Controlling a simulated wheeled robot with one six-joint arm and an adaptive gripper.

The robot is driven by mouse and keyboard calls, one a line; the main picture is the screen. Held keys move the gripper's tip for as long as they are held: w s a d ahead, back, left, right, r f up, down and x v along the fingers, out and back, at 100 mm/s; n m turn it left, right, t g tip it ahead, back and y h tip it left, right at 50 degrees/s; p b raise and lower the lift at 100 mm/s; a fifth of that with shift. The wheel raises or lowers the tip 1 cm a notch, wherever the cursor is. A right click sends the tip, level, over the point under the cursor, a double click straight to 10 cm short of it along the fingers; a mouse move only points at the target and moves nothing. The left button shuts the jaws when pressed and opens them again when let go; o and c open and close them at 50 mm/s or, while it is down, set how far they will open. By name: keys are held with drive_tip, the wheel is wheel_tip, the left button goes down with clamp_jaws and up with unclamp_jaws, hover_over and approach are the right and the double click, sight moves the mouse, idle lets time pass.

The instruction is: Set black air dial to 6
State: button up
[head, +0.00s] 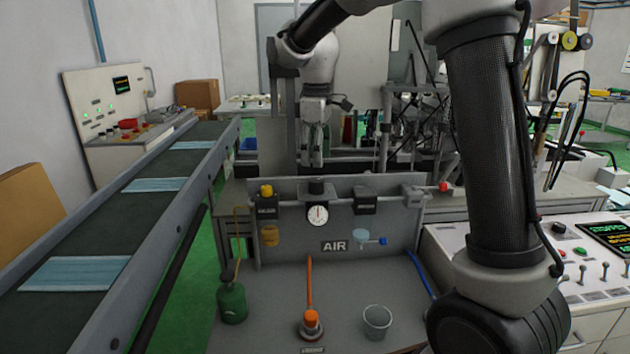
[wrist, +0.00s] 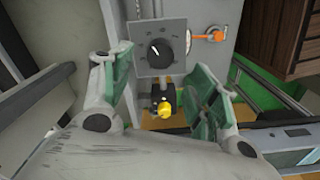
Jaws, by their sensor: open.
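The black air dial (head: 316,187) sits on top of the regulator above the round white gauge. In the wrist view the dial (wrist: 160,53) is seen from above on a grey square plate with tick marks. Its white pointer mark points to the upper left; the numbers are too small to read. My gripper (head: 312,160) hangs fingers down above the dial and appears apart from it. In the wrist view my gripper (wrist: 150,68) is open and empty, its green-padded fingers on either side, with the dial between and beyond the tips.
A yellow knob (wrist: 165,109) stands beside the dial; it also shows in the head view (head: 266,191). The gauge (head: 318,214) is below the dial. A conveyor (head: 120,235) runs left.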

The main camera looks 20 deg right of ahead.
sight(316, 180)
wheel_tip(316, 180, down, 8)
drive_tip(key=shift+r, duration=0.1)
idle(0.4)
drive_tip(key=shift+c, duration=0.2)
drive_tip(key=c, duration=1)
